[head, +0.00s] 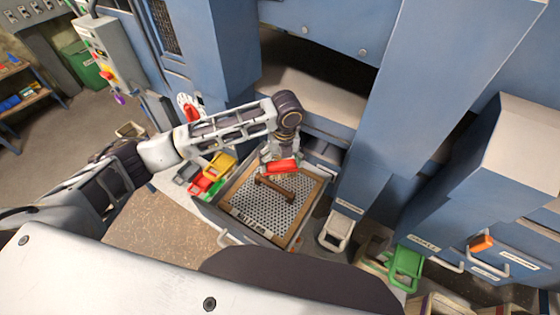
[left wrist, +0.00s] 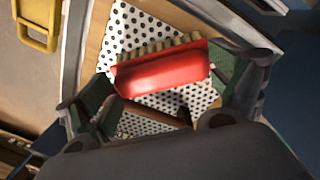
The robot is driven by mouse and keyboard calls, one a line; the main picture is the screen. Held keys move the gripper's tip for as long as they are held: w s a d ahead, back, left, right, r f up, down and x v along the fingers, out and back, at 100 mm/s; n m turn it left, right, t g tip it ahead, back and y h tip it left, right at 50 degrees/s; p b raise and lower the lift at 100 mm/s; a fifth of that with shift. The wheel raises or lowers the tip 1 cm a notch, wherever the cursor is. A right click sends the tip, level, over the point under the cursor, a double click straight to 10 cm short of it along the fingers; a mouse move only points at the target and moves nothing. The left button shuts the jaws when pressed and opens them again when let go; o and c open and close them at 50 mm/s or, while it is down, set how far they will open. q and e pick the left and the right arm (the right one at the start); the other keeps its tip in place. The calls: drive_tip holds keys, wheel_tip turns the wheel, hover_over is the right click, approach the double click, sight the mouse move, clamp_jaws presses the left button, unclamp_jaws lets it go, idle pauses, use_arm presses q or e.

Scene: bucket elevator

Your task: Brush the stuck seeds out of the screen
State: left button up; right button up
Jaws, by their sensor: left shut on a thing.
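The screen (head: 262,212) is a white perforated sheet in a wooden frame (head: 228,192), lying in a tray below the blue machine. It also shows in the left wrist view (left wrist: 130,28). A brown wooden bar (head: 276,190) lies across its middle. My left gripper (head: 281,158) is shut on a red brush (head: 284,168) over the screen's far part. In the left wrist view the brush (left wrist: 165,74) sits between the fingers, its tan bristles (left wrist: 160,50) along one side. I cannot tell whether the bristles touch the sheet. Stuck seeds are too small to tell from the holes. My right gripper is not in view.
Blue machine housings (head: 430,90) rise behind and to the right.

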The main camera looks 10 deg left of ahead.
sight(288, 172)
use_arm(q)
drive_tip(key=shift+s+d+f, duration=0.15)
drive_tip(key=shift+s+d, duration=0.1)
drive_tip(key=shift+d, duration=0.5)
drive_tip(key=shift+s+d+f, duration=0.1)
drive_tip(key=shift+s+d, duration=0.15)
drive_tip(key=shift+d, duration=0.45)
drive_tip(key=shift+d, duration=0.15)
drive_tip(key=shift+s+d+f, duration=0.15)
drive_tip(key=shift+s+d, duration=0.15)
drive_tip(key=shift+d, duration=0.3)
drive_tip(key=shift+s+d+f, duration=0.1)
drive_tip(key=shift+s+d, duration=0.1)
drive_tip(key=shift+d, duration=0.2)
drive_tip(key=shift+s+d+f, duration=0.1)
drive_tip(key=shift+s+d, duration=0.05)
drive_tip(key=shift+d, duration=0.25)
drive_tip(key=shift+c, duration=0.4)
drive_tip(key=shift+o, duration=0.2)
drive_tip(key=shift+d, duration=0.1)
drive_tip(key=shift+c, duration=0.2)
drive_tip(key=shift+s+d, duration=0.25)
drive_tip(key=shift+d, duration=0.45)
drive_tip(key=shift+s+d, duration=0.25)
drive_tip(key=shift+d, duration=0.45)
drive_tip(key=shift+d+r, duration=0.15)
